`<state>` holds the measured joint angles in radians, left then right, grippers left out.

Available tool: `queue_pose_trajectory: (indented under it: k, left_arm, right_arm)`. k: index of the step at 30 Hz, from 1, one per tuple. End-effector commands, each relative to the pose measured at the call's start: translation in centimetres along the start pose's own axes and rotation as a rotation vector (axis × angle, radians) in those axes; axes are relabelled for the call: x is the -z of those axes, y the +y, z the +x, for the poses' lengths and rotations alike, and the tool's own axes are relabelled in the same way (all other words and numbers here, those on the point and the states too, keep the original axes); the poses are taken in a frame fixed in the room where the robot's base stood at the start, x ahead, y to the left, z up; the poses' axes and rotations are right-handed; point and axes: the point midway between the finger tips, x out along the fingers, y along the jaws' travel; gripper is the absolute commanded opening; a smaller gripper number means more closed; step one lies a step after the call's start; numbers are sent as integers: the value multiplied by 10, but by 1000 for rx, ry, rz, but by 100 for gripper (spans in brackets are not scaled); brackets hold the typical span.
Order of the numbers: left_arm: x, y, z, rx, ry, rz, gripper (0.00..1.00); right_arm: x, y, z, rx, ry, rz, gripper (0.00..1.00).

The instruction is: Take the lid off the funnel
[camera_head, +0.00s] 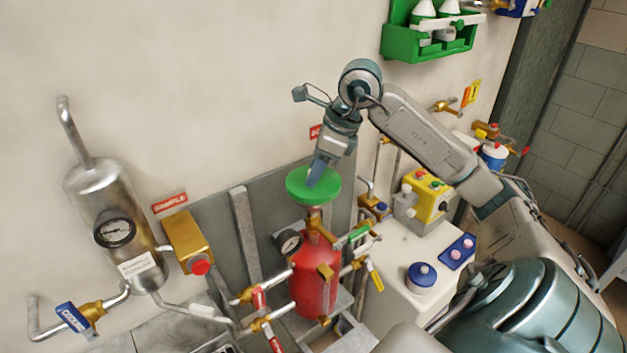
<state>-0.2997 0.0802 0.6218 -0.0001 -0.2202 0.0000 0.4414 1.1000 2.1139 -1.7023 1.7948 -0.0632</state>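The green round lid (300,193) sits above the red tank (314,288), near the middle of the view. The funnel under it is mostly hidden; only a short brassy neck shows below the lid. My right gripper (318,173) reaches down from above with its fingertips at the top of the lid, overlapping it in the picture. The fingers line up one behind the other, so I cannot tell whether they are apart or closed on a knob. My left gripper is not in view.
A pressure gauge (290,243) and several valves with coloured handles surround the red tank. A steel cylinder (103,215) with a gauge stands at left. A white cabinet (399,303) with a blue-lidded jar (421,279) is at right. A green rack (405,44) hangs on the wall.

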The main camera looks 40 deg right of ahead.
Motion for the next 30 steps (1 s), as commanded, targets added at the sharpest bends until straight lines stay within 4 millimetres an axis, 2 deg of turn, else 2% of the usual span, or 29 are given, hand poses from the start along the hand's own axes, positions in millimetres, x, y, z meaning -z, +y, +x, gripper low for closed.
queue_pose_trajectory:
  k: [1, 6, 20, 30]
  left_arm:
    - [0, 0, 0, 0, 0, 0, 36]
    - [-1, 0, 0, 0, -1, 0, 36]
    - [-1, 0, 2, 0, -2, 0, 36]
    - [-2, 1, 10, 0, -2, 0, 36]
  right_arm:
    - [0, 0, 0, 0, 0, 0, 32]
    - [0, 0, 0, 0, 0, 0, 0]
    - [-2, 0, -4, 0, -2, 0, 0]
    - [-14, 0, -31, 0, -5, -1, 0]
